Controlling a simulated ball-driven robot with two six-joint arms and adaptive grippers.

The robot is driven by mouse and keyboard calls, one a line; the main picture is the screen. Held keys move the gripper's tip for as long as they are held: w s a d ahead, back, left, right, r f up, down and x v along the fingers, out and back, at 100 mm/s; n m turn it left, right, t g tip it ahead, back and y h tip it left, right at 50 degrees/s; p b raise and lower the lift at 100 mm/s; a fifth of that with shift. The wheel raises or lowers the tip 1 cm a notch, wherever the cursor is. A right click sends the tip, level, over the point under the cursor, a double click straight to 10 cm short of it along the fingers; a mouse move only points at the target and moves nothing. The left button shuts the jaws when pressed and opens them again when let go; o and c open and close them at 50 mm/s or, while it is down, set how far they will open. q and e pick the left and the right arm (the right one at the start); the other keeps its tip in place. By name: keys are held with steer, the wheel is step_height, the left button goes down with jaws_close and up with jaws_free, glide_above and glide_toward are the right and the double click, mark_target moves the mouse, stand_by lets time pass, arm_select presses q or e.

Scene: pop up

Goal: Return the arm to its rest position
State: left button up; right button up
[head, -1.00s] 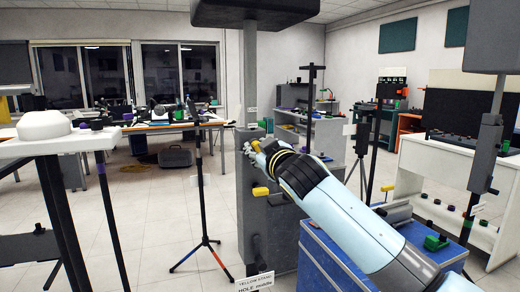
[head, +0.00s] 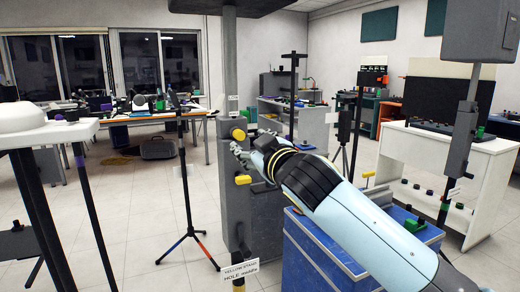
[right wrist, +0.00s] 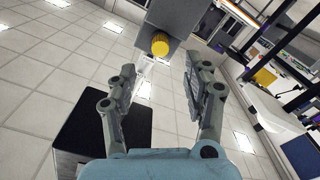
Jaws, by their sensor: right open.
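My right arm reaches in from the lower right of the head view, pale blue with a black wrist. Its gripper (head: 240,150) is at the grey post, close to a round yellow knob (head: 237,134). In the right wrist view the two grey fingers (right wrist: 160,70) stand wide apart with nothing between them. The yellow knob (right wrist: 160,44) shows beyond the fingertips on a grey block, apart from them. My left gripper is not in view.
A second yellow piece (head: 243,180) sticks out of the grey post (head: 262,215). A blue cabinet (head: 312,250) stands under my right arm. A black tripod stand (head: 188,190) is left of the post. A white table (head: 45,136) is at the left. Open tiled floor lies between.

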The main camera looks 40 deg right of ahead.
steer(key=v, duration=0.4)
steer(key=shift+s+a, duration=0.1)
steer(key=shift+s, duration=0.2)
steer(key=s+f+g+b, duration=0.1)
steer(key=s+f+g, duration=0.2)
steer(key=f, duration=1)
steer(key=s+f+m+g+y, duration=0.1)
steer(key=s+f+g, duration=0.25)
steer(key=f, duration=1.05)
steer(key=s+f+g+b, duration=0.15)
steer(key=s+f, duration=0.25)
steer(key=f, duration=0.9)
steer(key=s+f+g+y, duration=0.1)
steer(key=s+f+g, duration=0.3)
steer(key=s+f, duration=1.05)
steer(key=s+a+f+g, duration=0.1)
steer(key=s+f, duration=0.2)
steer(key=s, duration=0.4)
steer(key=s+a+f+m+g, duration=0.1)
steer(key=s+f, duration=0.3)
steer(key=s, duration=0.4)
steer(key=s+a+f+g+y, duration=0.1)
steer(key=s+f+g, duration=0.1)
steer(key=s, duration=0.6)
steer(key=shift+a+f+m+g, duration=0.2)
steer(key=shift+f+m+g, duration=0.2)
steer(key=shift+f, duration=0.4)
